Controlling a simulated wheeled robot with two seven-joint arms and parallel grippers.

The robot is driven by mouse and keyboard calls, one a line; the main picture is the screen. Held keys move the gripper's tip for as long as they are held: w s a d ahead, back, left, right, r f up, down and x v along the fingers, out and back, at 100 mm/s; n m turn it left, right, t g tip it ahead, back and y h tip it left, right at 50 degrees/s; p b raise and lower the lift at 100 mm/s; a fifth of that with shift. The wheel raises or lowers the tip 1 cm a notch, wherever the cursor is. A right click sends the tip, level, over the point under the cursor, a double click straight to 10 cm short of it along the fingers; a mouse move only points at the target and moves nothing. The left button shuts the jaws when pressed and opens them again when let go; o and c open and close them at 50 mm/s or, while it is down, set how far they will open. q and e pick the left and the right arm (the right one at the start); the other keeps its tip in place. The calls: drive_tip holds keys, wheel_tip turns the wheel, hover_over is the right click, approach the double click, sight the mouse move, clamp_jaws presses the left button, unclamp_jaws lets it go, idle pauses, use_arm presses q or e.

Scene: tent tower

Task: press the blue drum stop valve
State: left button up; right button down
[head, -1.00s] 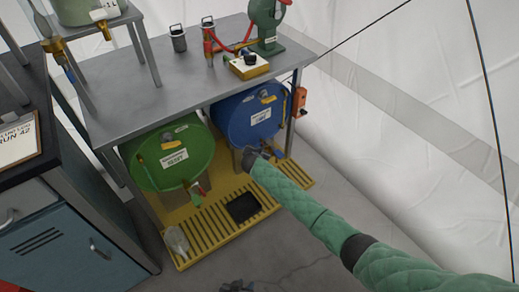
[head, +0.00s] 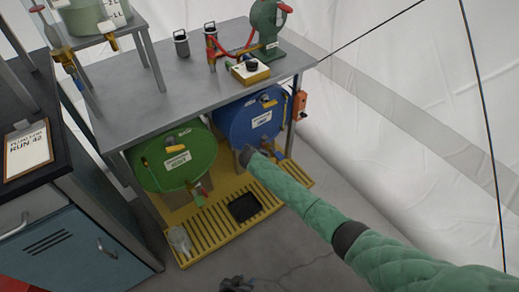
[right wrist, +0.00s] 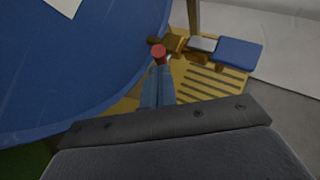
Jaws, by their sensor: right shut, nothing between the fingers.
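The blue drum (head: 234,122) lies on its side under the grey bench, its round end facing out; it fills the left of the right wrist view (right wrist: 70,60). My right gripper (head: 246,155) is at the drum's lower front and hides part of its fittings. In the right wrist view its narrow fingers (right wrist: 157,88) are shut and empty. A round red cap (right wrist: 158,51) shows just beyond the fingertips; I cannot tell if they touch. Beside it are brass and silver fittings and a blue block (right wrist: 238,52). My left gripper (head: 237,284) is low at the bottom edge, its jaws unclear.
A green drum (head: 172,150) with a tap lies to the left. A yellow slatted tray (head: 215,222) is below both drums. The grey bench (head: 180,80) overhangs them. A blue cabinet (head: 75,262) stands at left; floor is clear at right.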

drive_tip(key=shift+w+a+r+g+p, duration=0.1)
drive_tip(key=shift+w+r+g+p, duration=0.05)
drive_tip(key=shift+g+p, duration=0.2)
drive_tip(key=shift+r+p, duration=0.75)
drive_tip(key=shift+p, duration=0.25)
